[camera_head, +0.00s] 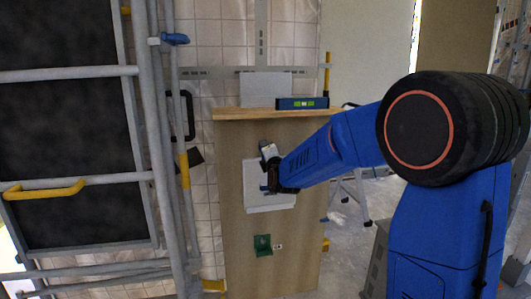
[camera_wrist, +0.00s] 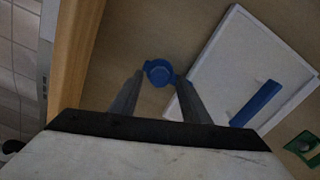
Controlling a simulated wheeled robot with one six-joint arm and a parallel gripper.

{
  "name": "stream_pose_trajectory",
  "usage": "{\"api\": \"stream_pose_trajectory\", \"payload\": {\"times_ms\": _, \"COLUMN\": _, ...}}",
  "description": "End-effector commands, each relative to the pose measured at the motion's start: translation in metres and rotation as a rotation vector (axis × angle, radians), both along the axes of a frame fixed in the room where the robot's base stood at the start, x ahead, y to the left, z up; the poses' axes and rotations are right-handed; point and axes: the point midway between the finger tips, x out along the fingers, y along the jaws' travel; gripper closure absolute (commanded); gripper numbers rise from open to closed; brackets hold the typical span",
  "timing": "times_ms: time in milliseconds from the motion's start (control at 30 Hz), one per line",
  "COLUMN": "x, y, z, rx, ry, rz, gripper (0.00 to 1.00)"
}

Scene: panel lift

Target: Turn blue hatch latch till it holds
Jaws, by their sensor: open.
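A white hatch (camera_wrist: 238,62) lies on the wooden panel, with a blue bar (camera_wrist: 257,103) on its face. A round blue latch knob (camera_wrist: 158,72) sits on the bare wood beside the hatch's edge in the wrist view. My gripper (camera_wrist: 158,84) is open, its two fingertips on either side of the knob and pointing at it; I cannot tell whether they touch it. In the head view my gripper (camera_head: 267,168) is in front of the upper part of the hatch (camera_head: 268,203) and hides the knob. The hatch looks flat against the panel.
The wooden panel (camera_head: 235,245) stands upright with a ledge on top, where a blue spirit level (camera_head: 302,103) rests. A green piece (camera_head: 263,245) is below the hatch. Grey scaffold tubes (camera_head: 165,150) stand at the left. A wheeled stand is at the right behind my arm.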

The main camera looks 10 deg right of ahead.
Motion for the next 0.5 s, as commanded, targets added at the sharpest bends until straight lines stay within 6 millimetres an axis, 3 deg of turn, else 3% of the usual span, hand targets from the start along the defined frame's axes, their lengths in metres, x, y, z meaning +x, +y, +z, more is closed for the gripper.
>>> {"api": "stream_pose_trajectory", "payload": {"times_ms": 500, "x": -0.088, "y": 0.0, "z": 0.0, "rx": 0.0, "ry": -0.001, "rz": 0.001, "gripper": 0.57}}
